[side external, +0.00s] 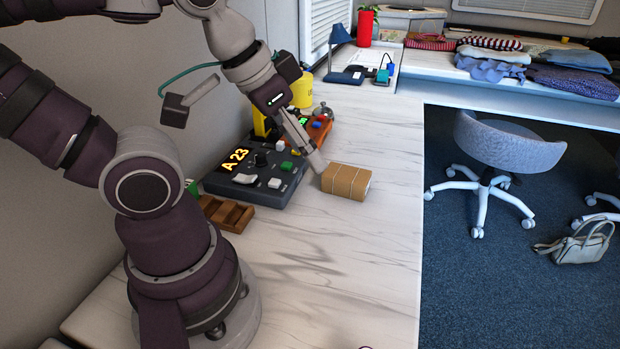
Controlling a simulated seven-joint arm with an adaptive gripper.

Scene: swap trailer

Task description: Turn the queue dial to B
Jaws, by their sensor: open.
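The queue console (240,192) is a dark box on the white marble-look counter, with a lit display (236,160) reading "A 23". A round black knob (261,160), which looks like the queue dial, sits right of the display; its pointer is too small to read. White, green and red buttons sit around it. My gripper (316,163) points down over the console's right side, right of the knob and apart from it. Its fingertips are close to a brown parcel (346,182); I cannot tell if they touch it. It is open, and nothing shows between the fingers.
A blue lamp (341,36) stands farther back. The counter in front of the parcel is clear.

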